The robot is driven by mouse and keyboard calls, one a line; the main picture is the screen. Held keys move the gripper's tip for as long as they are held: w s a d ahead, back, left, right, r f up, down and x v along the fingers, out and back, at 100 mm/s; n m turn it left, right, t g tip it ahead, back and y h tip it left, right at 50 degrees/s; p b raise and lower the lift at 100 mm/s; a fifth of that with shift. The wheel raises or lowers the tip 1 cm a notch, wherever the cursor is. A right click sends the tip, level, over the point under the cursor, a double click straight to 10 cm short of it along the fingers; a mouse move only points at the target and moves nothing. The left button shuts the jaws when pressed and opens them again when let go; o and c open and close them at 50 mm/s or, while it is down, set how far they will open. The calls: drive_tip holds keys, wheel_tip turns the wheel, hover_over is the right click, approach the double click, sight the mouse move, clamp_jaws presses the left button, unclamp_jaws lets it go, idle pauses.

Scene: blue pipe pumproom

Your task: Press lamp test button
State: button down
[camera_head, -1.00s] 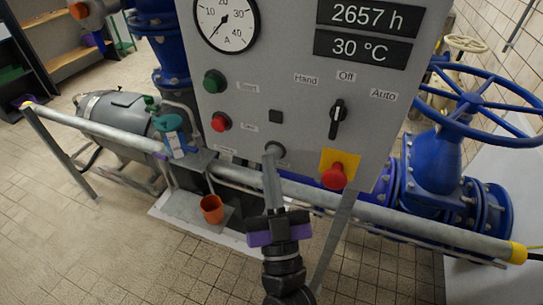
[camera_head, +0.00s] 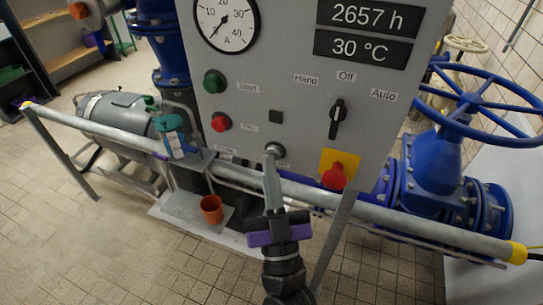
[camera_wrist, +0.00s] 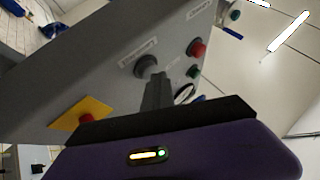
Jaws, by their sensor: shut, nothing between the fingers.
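A grey control panel (camera_head: 370,95) stands in front of me. A round grey button (camera_head: 275,149) sits low on it, between a red push button (camera_head: 221,121) and a red emergency stop on a yellow plate (camera_head: 340,168). The small labels near it are too blurred to read. My gripper (camera_head: 268,160) is shut and empty, its fingertips at the lower edge of the grey button. In the wrist view the shut fingers (camera_wrist: 156,88) point at the grey button (camera_wrist: 146,66) and overlap its lower part. I cannot tell whether they touch it.
A blue handwheel valve (camera_head: 440,150) stands right. An orange cup (camera_head: 211,209) is below left.

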drive_tip(key=shift+w, duration=0.1)
idle(0.4)
drive_tip(key=shift+w+d, duration=0.2)
drive_tip(key=shift+w, duration=0.15)
drive_tip(key=shift+s, duration=0.1)
drive_tip(key=shift+s+a, duration=0.15)
drive_tip(key=shift+s, duration=0.2)
idle(0.4)
drive_tip(key=s+p, duration=0.1)
drive_tip(key=s, duration=0.1)
drive_tip(key=s+a+p, duration=0.2)
drive_tip(key=s, duration=0.1)
drive_tip(key=shift+s, duration=0.3)
drive_tip(key=shift+a, duration=0.1)
idle(0.6)
